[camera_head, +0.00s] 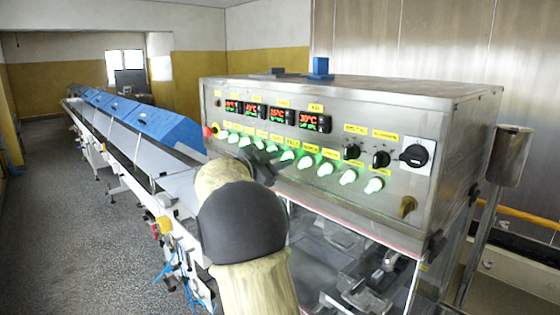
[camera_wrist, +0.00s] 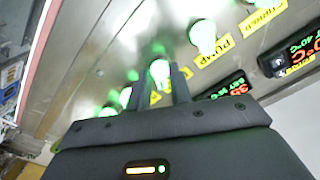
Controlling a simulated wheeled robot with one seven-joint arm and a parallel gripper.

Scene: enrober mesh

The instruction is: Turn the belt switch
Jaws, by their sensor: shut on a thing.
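The control panel (camera_head: 330,135) carries a row of glowing green-white switches with yellow labels. My gripper (camera_head: 262,150) reaches the left-middle part of this row, partly hidden by my own arm. In the wrist view, the two dark fingers of my gripper (camera_wrist: 167,82) are shut on one lit switch (camera_wrist: 159,72). The label of the held switch is too covered to read, so I cannot tell if it is the belt switch. A neighbouring lit switch (camera_wrist: 203,37) has a label reading PUMP (camera_wrist: 214,52).
Red-green digital displays (camera_head: 314,121) sit above the switches. Black knobs (camera_head: 381,159) and a large rotary switch (camera_head: 414,155) are at the panel's right. A red button (camera_head: 211,131) is at its left end. A long conveyor with blue covers (camera_head: 158,121) runs off behind left.

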